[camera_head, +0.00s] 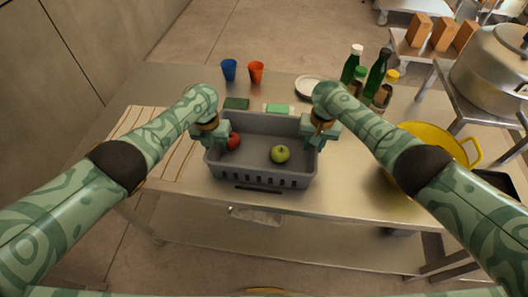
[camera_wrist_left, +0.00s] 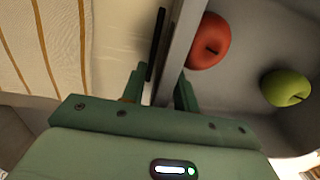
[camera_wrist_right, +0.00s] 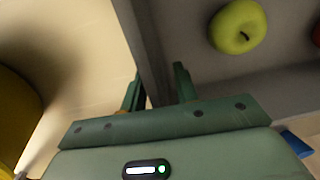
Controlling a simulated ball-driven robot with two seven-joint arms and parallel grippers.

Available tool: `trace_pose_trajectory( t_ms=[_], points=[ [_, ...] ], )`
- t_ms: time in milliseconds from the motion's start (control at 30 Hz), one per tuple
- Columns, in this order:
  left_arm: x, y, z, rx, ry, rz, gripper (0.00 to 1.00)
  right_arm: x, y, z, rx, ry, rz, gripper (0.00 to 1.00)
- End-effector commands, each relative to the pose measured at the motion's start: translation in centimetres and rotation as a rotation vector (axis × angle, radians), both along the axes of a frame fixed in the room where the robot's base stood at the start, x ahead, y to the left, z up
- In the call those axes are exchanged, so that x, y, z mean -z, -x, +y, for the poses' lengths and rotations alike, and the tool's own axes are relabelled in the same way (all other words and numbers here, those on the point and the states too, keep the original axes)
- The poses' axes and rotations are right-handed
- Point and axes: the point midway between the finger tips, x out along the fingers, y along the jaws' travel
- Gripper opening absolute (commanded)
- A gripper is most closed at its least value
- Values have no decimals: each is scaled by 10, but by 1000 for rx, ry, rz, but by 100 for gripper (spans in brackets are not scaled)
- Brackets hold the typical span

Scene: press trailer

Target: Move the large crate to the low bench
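The large grey crate (camera_head: 262,181) stands on the steel table (camera_head: 345,195), with a red apple (camera_head: 233,141) and a green apple (camera_head: 280,154) inside. My left gripper (camera_head: 213,136) is at the crate's left wall. In the left wrist view its fingers (camera_wrist_left: 160,88) straddle the wall, with a gap beside the outer finger. My right gripper (camera_head: 320,135) is at the right wall. In the right wrist view its fingers (camera_wrist_right: 158,88) also stand apart on either side of the wall. I cannot tell which surface is the low bench.
Blue (camera_head: 229,70) and orange (camera_head: 256,72) cups, a white plate (camera_head: 310,86) and several bottles (camera_head: 376,72) stand behind the crate. A striped cloth (camera_head: 150,145) lies left; a yellow pot (camera_head: 433,137) is right. A steel stand (camera_head: 459,96) bears a large pot (camera_head: 492,68).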

Motion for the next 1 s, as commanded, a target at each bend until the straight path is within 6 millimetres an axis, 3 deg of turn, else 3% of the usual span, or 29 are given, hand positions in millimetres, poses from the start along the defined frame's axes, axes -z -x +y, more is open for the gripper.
trace_pose_trajectory(
  t_ms=[300, 433, 1000],
  points=[
    [2, 0, 0, 0, 0, -1, 30, 2, 0, 0, 1, 0, -1, 30],
    [2, 0, 0, 0, -1, 0, 0, 2, 0, 0, 1, 0, 0, 0],
    [1, 0, 0, -1, -1, 0, 0, 2, 0, 0, 1, 0, 0, 0]
  ],
)
